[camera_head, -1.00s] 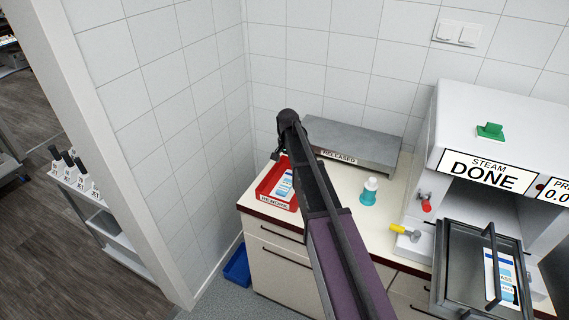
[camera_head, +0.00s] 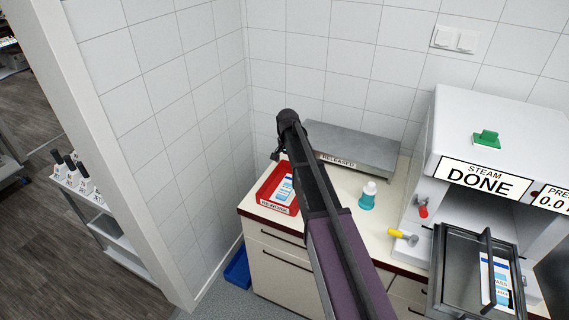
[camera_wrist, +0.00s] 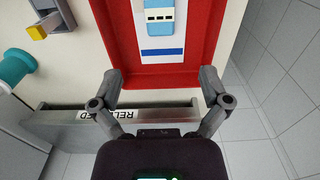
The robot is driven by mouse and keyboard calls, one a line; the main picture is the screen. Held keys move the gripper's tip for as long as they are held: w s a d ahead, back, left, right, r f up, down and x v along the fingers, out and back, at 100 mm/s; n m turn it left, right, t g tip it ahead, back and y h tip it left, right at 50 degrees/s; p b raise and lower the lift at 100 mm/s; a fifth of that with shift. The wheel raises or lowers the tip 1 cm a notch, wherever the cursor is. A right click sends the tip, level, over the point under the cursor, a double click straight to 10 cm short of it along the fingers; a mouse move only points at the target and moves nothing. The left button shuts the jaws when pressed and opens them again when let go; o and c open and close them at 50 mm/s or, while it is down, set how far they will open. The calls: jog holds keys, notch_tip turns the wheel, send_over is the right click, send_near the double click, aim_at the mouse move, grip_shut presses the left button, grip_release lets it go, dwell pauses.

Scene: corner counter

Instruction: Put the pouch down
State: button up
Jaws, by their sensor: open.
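A white and blue pouch (camera_head: 285,187) lies flat in the red tray (camera_head: 264,191) labelled REWORK on the left part of the counter. In the wrist view the pouch (camera_wrist: 160,30) lies on the floor of the red tray (camera_wrist: 112,40), beyond my fingertips and apart from them. My gripper (camera_wrist: 164,82) is open and empty, with its fingers spread near the tray's edge. In the head view my arm hides part of the tray and the gripper's fingers are hardly visible. Another pouch (camera_head: 496,280) lies in the metal tray (camera_head: 448,262) at the steam unit.
A grey metal shelf (camera_head: 352,143) labelled RELEASED stands behind the red tray, against the wall. A teal and white bottle (camera_head: 367,196) stands right of my arm. The white steam unit (camera_head: 500,125) reads DONE. Yellow (camera_head: 396,233) and red (camera_head: 422,211) handles stick out beside it.

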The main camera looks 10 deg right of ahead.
jog(key=s+n, duration=0.7)
jog(key=s, duration=2.1)
jog(key=shift+s+a, duration=0.35)
jog(key=shift+s, duration=0.05)
